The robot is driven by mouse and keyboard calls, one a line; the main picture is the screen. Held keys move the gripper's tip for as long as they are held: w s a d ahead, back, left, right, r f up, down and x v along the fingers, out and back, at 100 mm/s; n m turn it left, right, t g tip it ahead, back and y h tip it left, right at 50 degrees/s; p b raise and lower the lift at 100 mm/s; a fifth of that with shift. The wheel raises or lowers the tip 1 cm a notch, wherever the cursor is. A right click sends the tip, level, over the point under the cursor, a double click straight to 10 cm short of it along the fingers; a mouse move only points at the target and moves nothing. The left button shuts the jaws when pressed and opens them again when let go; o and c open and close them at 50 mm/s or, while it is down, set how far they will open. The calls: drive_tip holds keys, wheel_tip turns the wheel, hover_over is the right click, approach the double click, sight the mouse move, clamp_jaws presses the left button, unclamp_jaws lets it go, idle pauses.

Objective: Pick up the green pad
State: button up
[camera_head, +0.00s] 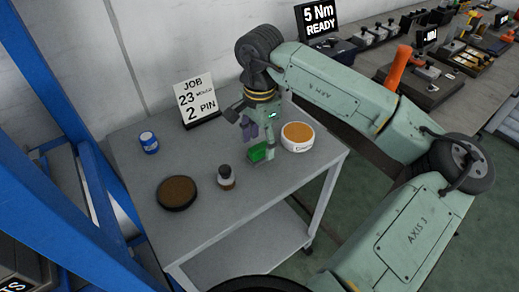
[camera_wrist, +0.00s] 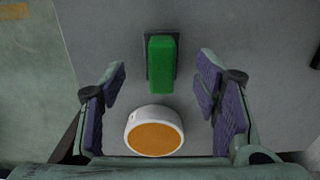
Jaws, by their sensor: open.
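The green pad (camera_head: 258,152) lies on the grey table near its right side; part of it is hidden by my gripper in the head view. In the wrist view the green pad (camera_wrist: 161,64) is an upright green block shape on a dark backing, ahead of my fingertips. My gripper (camera_head: 258,136) is above the table, close to the pad. In the wrist view my gripper (camera_wrist: 163,85) is open, with its purple-lined fingers spread wide and nothing held between them.
A white round tub with an orange top (camera_head: 297,137) stands right of the pad, and shows low between the fingers in the wrist view (camera_wrist: 154,131). A small dark-capped bottle (camera_head: 226,177), a brown round dish (camera_head: 177,193), a blue can (camera_head: 148,142) and a job sign (camera_head: 197,100) are also on the table (camera_head: 262,205).

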sight(259, 146)
drive_tip(key=shift+w+f+p, duration=0.1)
drive_tip(key=shift+f+p, duration=0.2)
drive_tip(key=shift+f, duration=1.35)
drive_tip(key=c, duration=1.2)
